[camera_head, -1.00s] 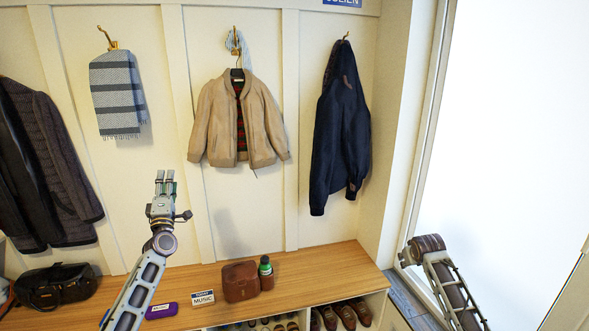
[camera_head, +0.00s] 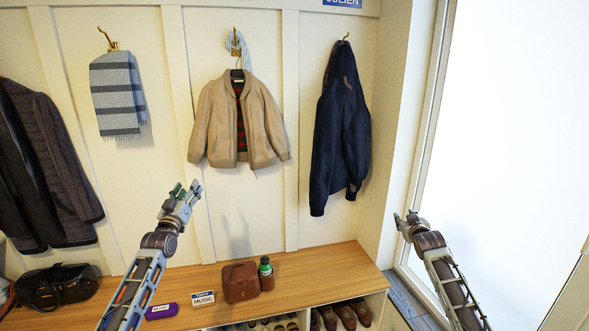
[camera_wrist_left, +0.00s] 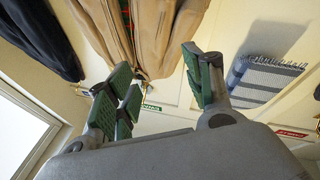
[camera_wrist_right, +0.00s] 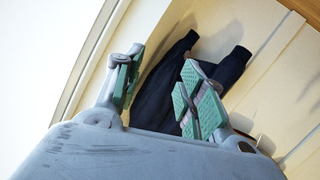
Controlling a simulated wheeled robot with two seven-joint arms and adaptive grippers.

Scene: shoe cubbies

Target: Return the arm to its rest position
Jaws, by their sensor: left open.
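My left gripper (camera_head: 184,196) is raised in front of the panelled wall, tilted up and right, below and left of the tan jacket (camera_head: 239,118). In the left wrist view its green-padded fingers (camera_wrist_left: 160,88) are spread, with nothing between them. My right gripper (camera_head: 405,220) is at the right, beside the bright opening, with its fingers pointing up and left. In the right wrist view its fingers (camera_wrist_right: 160,92) are apart and empty, with the dark blue jacket (camera_wrist_right: 180,75) beyond them. Neither gripper touches anything.
A wooden bench (camera_head: 320,263) holds a brown bag (camera_head: 240,282), a dark bottle with a green label (camera_head: 266,273), a "MUSIC" card (camera_head: 203,298), a purple case (camera_head: 161,311) and a black bag (camera_head: 56,287). Shoes (camera_head: 345,315) sit below. A striped scarf (camera_head: 117,95) hangs at left.

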